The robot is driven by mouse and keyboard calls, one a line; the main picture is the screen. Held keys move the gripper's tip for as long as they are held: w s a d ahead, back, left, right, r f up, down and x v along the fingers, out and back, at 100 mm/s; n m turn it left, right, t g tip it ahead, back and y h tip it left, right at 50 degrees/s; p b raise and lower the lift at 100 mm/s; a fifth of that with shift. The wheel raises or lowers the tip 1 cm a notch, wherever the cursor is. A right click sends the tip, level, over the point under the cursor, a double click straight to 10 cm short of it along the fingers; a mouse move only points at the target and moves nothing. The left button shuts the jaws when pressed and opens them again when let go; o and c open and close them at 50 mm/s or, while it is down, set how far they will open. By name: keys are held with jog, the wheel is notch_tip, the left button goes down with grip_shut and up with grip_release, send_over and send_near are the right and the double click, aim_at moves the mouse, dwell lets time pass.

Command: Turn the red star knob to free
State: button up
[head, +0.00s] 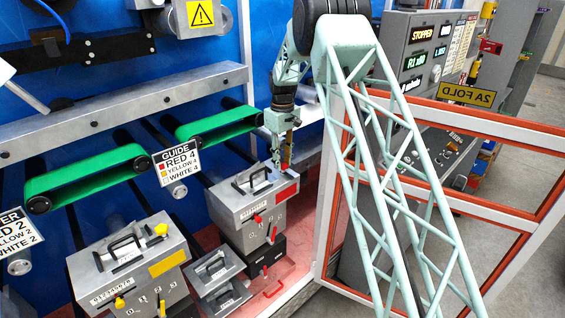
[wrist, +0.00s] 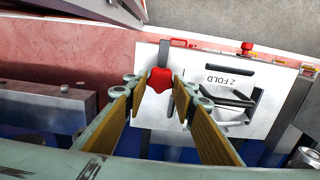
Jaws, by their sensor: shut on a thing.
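The red star knob (wrist: 159,79) shows in the wrist view, on a white plate near a dark bar. My gripper (wrist: 158,92) has its two tan-padded fingers on either side of the knob and is shut on it. In the head view my gripper (head: 284,165) reaches down to the back of the grey box (head: 240,205) with a red label. Which way the knob is turned cannot be told.
A black handle (wrist: 232,98) and Z FOLD lettering (wrist: 230,80) lie right of the knob. A second grey box (head: 128,262) with yellow knobs stands at left. Green belts (head: 85,180) run behind the boxes. An orange-and-white frame (head: 490,205) stands at right.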

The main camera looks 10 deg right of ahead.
aim_at(282, 164)
dwell(0.4)
jog(key=o, duration=0.9)
jog(key=shift+r, duration=0.1)
jog(key=shift+r, duration=5.9)
